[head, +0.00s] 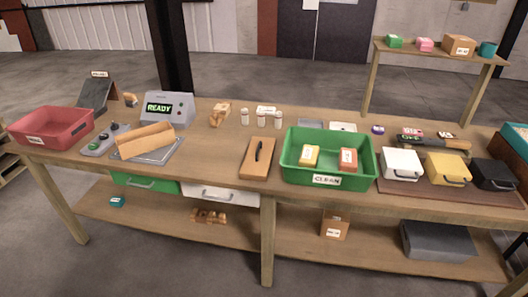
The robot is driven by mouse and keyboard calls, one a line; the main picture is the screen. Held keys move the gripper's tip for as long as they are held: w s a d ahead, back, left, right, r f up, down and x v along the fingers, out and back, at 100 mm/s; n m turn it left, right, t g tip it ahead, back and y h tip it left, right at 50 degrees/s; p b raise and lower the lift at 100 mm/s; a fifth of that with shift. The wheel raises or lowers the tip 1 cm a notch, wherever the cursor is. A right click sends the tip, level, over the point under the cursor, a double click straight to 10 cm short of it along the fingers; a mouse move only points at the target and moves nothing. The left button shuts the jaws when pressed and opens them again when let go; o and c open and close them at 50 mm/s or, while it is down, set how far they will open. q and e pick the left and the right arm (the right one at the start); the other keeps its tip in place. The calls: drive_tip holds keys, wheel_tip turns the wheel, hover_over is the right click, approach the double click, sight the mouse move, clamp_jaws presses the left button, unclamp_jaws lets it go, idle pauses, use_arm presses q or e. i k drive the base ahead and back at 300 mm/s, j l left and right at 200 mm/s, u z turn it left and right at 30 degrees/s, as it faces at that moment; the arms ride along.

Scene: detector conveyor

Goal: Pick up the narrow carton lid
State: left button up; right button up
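A long, narrow tan carton piece (145,140) lies slightly tilted on a grey metal plate (160,158) at the left of the table; it looks like a lid. A second narrow brown carton piece (254,169) lies flat at the table's middle, with a black pen-like object (259,151) on top. I cannot tell for sure which of the two is the narrow carton lid. Neither of my grippers shows in the head view.
A grey "READY" detector (168,108) stands behind the plate. A red bin (30,125) is at far left. A green "CLEAN" bin (326,180) holds two small packs. White, yellow and black boxes (447,170) stand at right. Small bottles (261,119) stand behind the middle.

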sight(256, 163)
drive_tip(key=i+j+z, duration=0.6)
drive_tip(key=i+j, duration=0.3)
drive_tip(key=i+j+z, duration=0.3)
drive_tip(key=j, duration=0.3)
drive_tip(key=i, duration=0.1)
